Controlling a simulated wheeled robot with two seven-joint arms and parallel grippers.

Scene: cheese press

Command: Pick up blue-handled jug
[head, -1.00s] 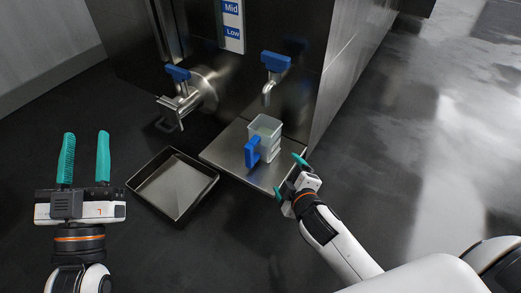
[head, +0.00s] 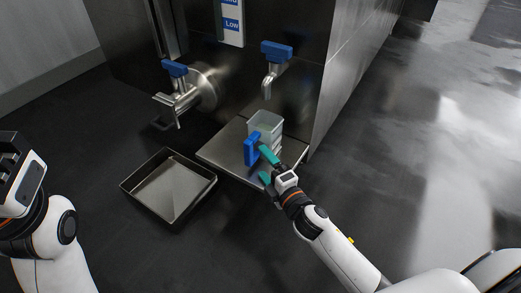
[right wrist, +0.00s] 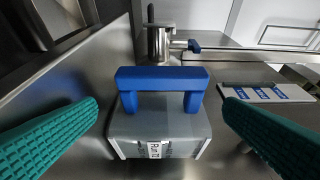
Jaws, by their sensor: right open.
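The jug is a clear box-shaped container (head: 267,121) with a blue handle (head: 251,149), standing upright on a metal shelf (head: 222,153) below a blue-levered tap (head: 276,52). My right gripper (head: 266,167) is open at the jug's near side, one teal finger close to the handle. In the right wrist view the blue handle (right wrist: 160,78) and jug body (right wrist: 155,132) appear centred between the spread fingers (right wrist: 162,107). Neither finger clearly touches the handle. My left gripper (head: 18,178) is at the left edge, its fingers not visible.
A shallow metal tray (head: 168,190) lies on the dark floor left of the shelf. A larger valve with a blue lever (head: 174,69) sticks out of the steel machine above it. The floor to the right is clear.

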